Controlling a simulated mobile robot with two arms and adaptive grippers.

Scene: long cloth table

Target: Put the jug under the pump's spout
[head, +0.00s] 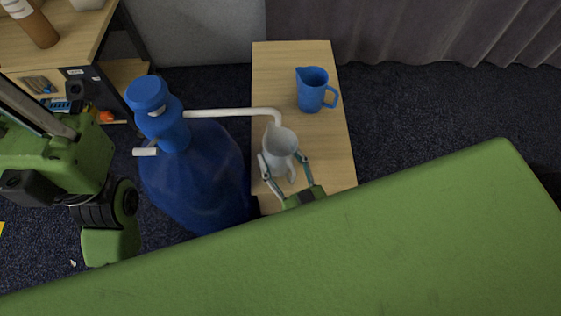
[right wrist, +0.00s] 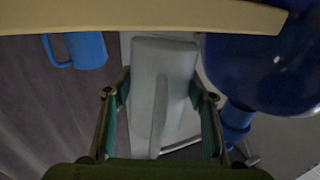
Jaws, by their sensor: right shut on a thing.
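My right gripper (head: 285,166) is shut on a pale grey-white jug (head: 280,141), with one finger on each side. In the right wrist view the jug (right wrist: 165,85) fills the gap between the fingers, its handle towards the palm. The pump (head: 165,118) is blue and sits on a large dark blue bottle (head: 198,180). Its white spout (head: 235,112) reaches right and bends down. The spout's end shows just at the jug's far rim in the head view. Whether the jug touches the wooden stand (head: 268,75) is unclear. My left arm shows at the left; its fingers do not.
A blue jug (head: 311,91) stands on the wooden stand, behind and right of the held jug. My green body part or a green surface fills the front right. A wooden shelf (head: 70,40) with a brown bottle (head: 32,24) stands at back left.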

